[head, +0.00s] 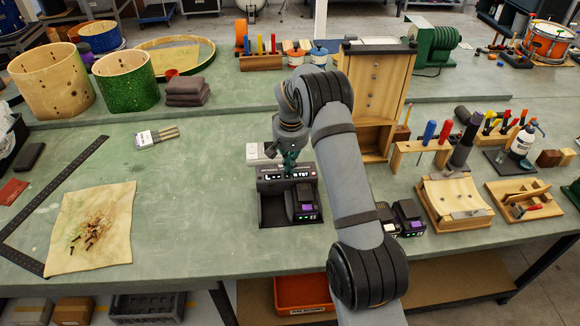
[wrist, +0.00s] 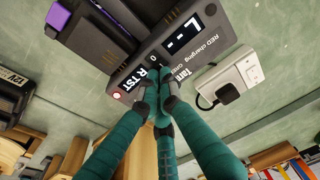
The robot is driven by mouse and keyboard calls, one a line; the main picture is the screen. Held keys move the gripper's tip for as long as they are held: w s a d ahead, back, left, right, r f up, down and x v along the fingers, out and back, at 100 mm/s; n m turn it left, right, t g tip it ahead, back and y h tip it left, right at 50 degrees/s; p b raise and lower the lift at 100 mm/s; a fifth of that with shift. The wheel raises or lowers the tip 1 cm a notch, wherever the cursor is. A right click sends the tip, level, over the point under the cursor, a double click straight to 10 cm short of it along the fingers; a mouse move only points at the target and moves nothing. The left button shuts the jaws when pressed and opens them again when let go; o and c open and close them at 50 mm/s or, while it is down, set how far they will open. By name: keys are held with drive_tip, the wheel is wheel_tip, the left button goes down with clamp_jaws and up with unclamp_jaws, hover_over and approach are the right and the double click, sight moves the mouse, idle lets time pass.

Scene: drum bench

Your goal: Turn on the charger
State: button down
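The charger (head: 266,176) is a dark unit on the green bench, with an upright display panel at its back and a battery (head: 306,203) in its right bay. The left bay looks empty. In the wrist view the charger panel (wrist: 203,48) shows an "L" display with dashes, an "R TST" display, and the legend "RED charging". A "0" mark and a small red round spot (wrist: 117,95) also show. My gripper (wrist: 160,92) has its teal fingers brought together, with tips right at the panel between the displays. Whether they touch it is unclear. The tips partly hide the panel's middle.
A white socket block (wrist: 238,74) with a black plug sits beside the charger. More batteries (head: 408,217) stand right of it, partly behind my arm. A wooden drawer cabinet (head: 376,80) stands behind on the right.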

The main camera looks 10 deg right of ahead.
drive_tip(key=shift+s+a+f, duration=0.1)
drive_tip(key=shift+a+f, duration=0.1)
drive_tip(key=shift+a, duration=0.05)
drive_tip(key=shift+s+a+f+b, duration=0.1)
drive_tip(key=shift+s+f+b, duration=0.05)
drive_tip(key=shift+s+b, duration=0.35)
drive_tip(key=shift+s+r, duration=0.1)
drive_tip(key=shift+r, duration=0.15)
drive_tip(key=w+r+p, duration=0.3)
drive_tip(key=r, duration=1.1)
drive_tip(key=shift+d, duration=0.45)
drive_tip(key=shift+w, duration=0.1)
